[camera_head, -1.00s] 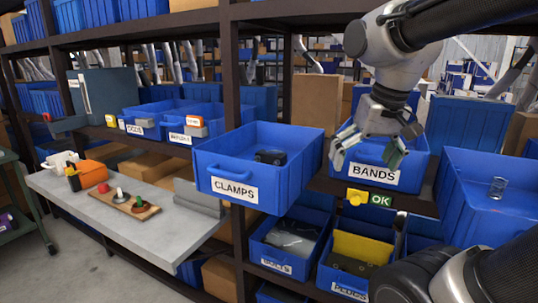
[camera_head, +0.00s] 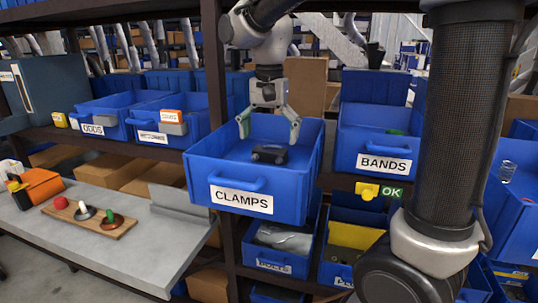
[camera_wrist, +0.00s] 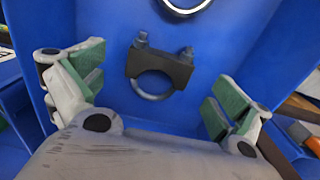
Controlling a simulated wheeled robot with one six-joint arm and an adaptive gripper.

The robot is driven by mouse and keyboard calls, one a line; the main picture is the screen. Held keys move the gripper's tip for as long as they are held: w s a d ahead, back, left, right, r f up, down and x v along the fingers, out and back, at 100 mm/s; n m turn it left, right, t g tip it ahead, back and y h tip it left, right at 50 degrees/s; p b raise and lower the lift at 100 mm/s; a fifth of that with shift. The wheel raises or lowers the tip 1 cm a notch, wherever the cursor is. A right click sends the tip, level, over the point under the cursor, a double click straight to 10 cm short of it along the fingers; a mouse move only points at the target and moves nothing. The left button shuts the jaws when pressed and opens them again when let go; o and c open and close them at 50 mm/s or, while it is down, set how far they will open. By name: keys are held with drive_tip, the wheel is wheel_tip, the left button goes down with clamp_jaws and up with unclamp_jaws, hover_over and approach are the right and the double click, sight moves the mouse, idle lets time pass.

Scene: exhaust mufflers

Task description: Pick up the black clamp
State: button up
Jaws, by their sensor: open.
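The black clamp (camera_head: 269,155) lies on the floor of the blue bin labelled CLAMPS (camera_head: 205,178). In the wrist view the black clamp (camera_wrist: 160,68) shows as a dark saddle with two bolts and a silver loop, between and beyond my fingers. My gripper (camera_head: 268,133) points down over this bin, open and empty, with the clamp below and slightly in front of it. In the wrist view my gripper (camera_wrist: 155,95) has its green-padded fingers spread wide, apart from the clamp.
In the wrist view a silver ring (camera_wrist: 186,5) lies beyond the clamp. The bin walls surround the fingers. A BANDS bin (camera_head: 384,163) stands to the right, and a dark shelf post (camera_head: 213,60) rises at the left. A grey bench (camera_head: 110,248) is lower left.

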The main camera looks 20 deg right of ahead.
sight(269, 150)
wheel_tip(269, 150, down, 4)
drive_tip(key=shift+r, duration=0.25)
drive_tip(key=shift+c, duration=0.4)
drive_tip(key=c, duration=1.1)
